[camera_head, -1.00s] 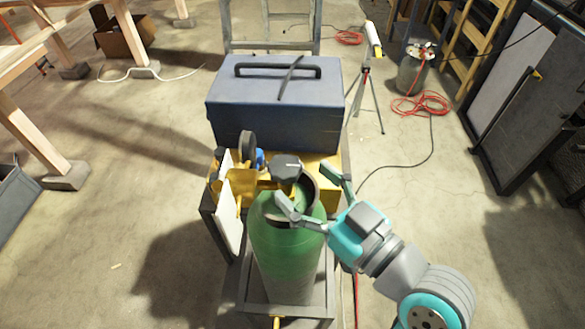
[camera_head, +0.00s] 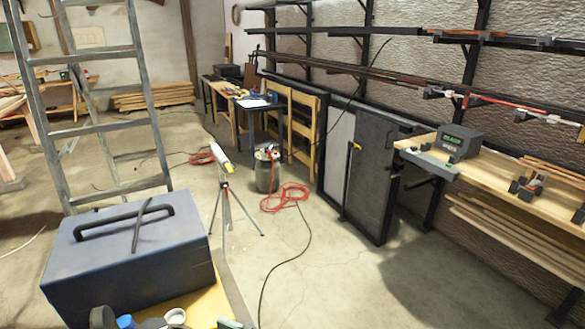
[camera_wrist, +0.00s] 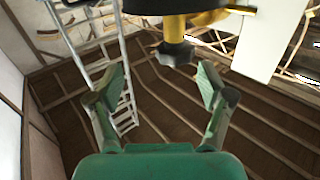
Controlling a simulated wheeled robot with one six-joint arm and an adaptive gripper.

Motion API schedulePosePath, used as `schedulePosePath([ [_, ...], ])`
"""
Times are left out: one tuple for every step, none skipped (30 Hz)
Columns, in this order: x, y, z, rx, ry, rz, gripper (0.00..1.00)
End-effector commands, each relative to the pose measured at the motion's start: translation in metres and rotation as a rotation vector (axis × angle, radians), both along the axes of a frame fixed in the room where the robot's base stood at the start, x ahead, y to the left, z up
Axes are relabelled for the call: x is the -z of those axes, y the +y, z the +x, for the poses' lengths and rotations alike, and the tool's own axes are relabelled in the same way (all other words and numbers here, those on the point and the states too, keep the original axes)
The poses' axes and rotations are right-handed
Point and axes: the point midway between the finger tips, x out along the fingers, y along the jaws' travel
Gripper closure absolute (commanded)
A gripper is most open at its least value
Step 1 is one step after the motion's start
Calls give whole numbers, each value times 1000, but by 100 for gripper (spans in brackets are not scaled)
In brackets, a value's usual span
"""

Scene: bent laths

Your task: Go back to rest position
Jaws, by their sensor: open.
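My gripper (camera_wrist: 161,85) shows in the wrist view, its two green and grey fingers spread apart with nothing between them. A dark knob (camera_wrist: 176,52) under a yellow and black part is just beyond the fingertips, near the upper middle; I cannot tell the exact gap. In the head view my arm is mostly out of frame; a small greenish piece at the bottom edge may be part of it. The green cylinder is not in the head view now.
A blue-grey toolbox (camera_head: 128,255) stands on a yellow surface (camera_head: 208,300). A ladder (camera_head: 98,110) stands behind it. A tripod (camera_head: 228,195), a canister (camera_head: 266,172) and red hose (camera_head: 286,197) are on the floor.

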Motion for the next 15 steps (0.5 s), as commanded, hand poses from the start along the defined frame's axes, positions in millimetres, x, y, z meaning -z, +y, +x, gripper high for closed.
schedulePosePath([
  [15,-9,4,46,35,2,20],
  [23,-14,6,78,54,5,20],
  [35,-23,10,124,81,10,20],
  [44,-30,13,157,101,13,20],
  [53,-37,15,193,117,14,20],
  [65,-47,17,239,140,17,20],
  [73,-54,18,273,157,20,20],
  [81,-62,19,308,170,22,20],
  [93,-73,19,354,189,22,20],
  [101,-80,19,387,203,24,20],
  [109,-88,18,421,213,24,20],
  [120,-100,17,466,228,23,20],
  [127,-108,15,498,239,24,20],
  [135,-116,13,529,249,21,20],
  [145,-127,10,572,259,19,20],
])
